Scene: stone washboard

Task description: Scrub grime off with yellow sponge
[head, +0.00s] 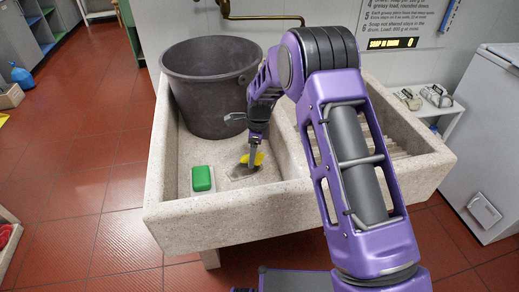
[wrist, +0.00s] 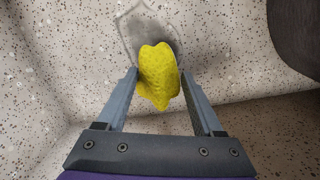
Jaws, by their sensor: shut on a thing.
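My gripper (wrist: 159,85) is shut on the yellow sponge (wrist: 159,72), which sits between its two fingers. In the head view the sponge (head: 258,158) is low in the left basin of the stone washboard (head: 215,232). A dark grime patch (wrist: 165,25) with a pale, clear-looking outline lies on the basin floor. The sponge overlaps the patch's near part in the wrist view. In the head view the grime (head: 243,172) shows beside and below the gripper. I cannot tell whether the sponge touches the floor.
A green block (head: 202,178) on a white base sits left of the grime. A large dark bucket (head: 205,85) stands at the basin's back left; its edge shows in the wrist view. The ribbed washboard side lies right, partly behind my arm. A white chest (head: 490,140) stands right.

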